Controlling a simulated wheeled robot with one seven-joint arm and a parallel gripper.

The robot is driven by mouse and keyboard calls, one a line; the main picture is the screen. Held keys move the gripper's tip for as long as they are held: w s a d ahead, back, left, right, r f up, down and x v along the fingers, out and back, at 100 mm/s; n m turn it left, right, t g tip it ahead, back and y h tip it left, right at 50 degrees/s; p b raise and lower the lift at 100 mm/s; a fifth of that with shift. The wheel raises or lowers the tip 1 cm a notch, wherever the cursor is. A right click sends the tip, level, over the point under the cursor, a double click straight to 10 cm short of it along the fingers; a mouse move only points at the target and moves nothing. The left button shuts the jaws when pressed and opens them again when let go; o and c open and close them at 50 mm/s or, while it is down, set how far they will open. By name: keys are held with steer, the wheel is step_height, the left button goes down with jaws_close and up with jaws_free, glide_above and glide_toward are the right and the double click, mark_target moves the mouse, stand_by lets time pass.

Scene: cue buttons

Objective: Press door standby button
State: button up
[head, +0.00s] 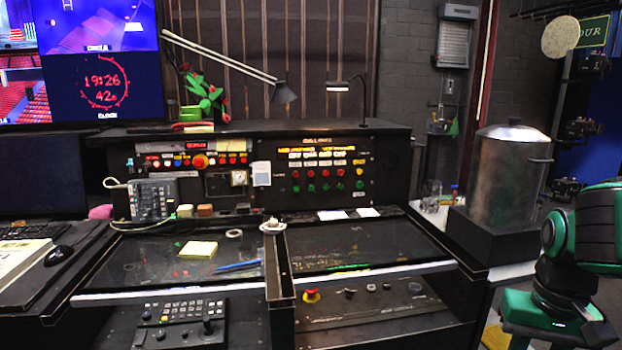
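The control desk's upright black panel (318,168) carries a row of red buttons (311,173) above a row of green buttons (311,188), with lit yellow labels over them. A second panel section to the left has small coloured buttons (180,161) and one larger orange-red knob (200,161). The labels are too small to read, so I cannot tell which button is door standby. Green and black parts of my arm show at the right edge, apart from the desk. My gripper is not in view.
Two desk lamps (283,92) lean over the panel. A telephone (153,199), sticky notes (199,249) and a blue pen (238,266) lie on the desk. A narrow divider (277,268) splits the desktop. A large metal pot (507,178) stands to the right on a black box.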

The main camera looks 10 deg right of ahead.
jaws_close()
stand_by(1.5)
